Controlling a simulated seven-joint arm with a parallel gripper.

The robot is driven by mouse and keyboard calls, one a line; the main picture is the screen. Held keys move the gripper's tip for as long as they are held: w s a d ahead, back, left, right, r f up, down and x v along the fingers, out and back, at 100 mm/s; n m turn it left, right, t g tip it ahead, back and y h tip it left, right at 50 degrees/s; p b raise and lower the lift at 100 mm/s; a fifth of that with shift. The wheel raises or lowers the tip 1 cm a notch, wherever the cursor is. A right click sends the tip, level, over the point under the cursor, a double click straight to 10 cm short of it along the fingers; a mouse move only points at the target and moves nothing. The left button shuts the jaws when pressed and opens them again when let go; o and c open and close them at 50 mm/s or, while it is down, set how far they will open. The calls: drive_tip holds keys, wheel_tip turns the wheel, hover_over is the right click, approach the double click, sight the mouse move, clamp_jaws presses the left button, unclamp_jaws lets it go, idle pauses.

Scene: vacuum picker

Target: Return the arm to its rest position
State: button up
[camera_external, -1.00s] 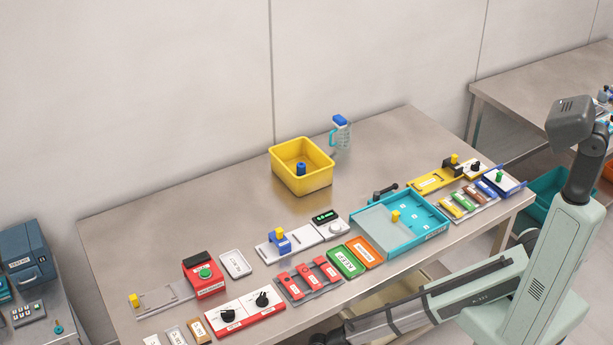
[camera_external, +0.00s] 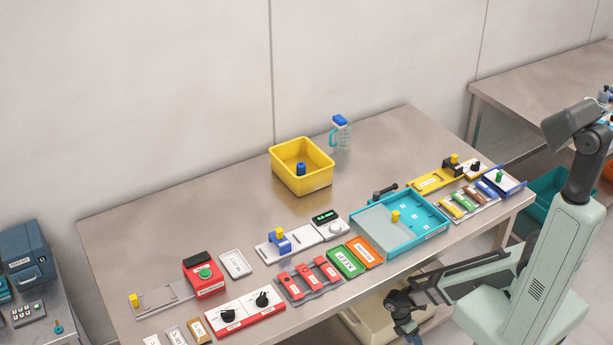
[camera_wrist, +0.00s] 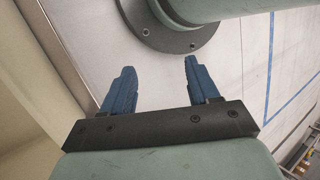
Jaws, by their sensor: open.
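My gripper (camera_wrist: 158,82) is open and empty in the wrist view, its two blue fingers apart. Behind the fingers are a dark round flange and a pale green column of my own body, over a light floor. In the external view my arm is folded low at the right, in front of the table (camera_external: 215,200). Its dark wrist end hangs below the table's front edge, near the bottom of the picture. The fingertips are too small to make out there.
A cream bin (camera_external: 365,322) stands under the table, close to my wrist. On the table are a yellow bin (camera_external: 302,183) with a blue piece in it, a turquoise tray (camera_external: 433,222), a red button box (camera_external: 204,275) and several label cards. A teal crate (camera_external: 545,190) stands at the right.

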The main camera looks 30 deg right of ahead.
drive_tip(key=s+d+r+m+y, duration=0.1)
drive_tip(key=s+d+m, duration=0.2)
drive_tip(key=d+m, duration=0.4)
drive_tip(key=s+d+r+m+g+y, duration=0.1)
drive_tip(key=s+d+r+m, duration=0.1)
drive_tip(key=d+m, duration=0.5)
drive_tip(key=shift+s+d+r+m, duration=0.2)
drive_tip(key=shift+s+m, duration=0.6)
drive_tip(key=shift+m, duration=0.6)
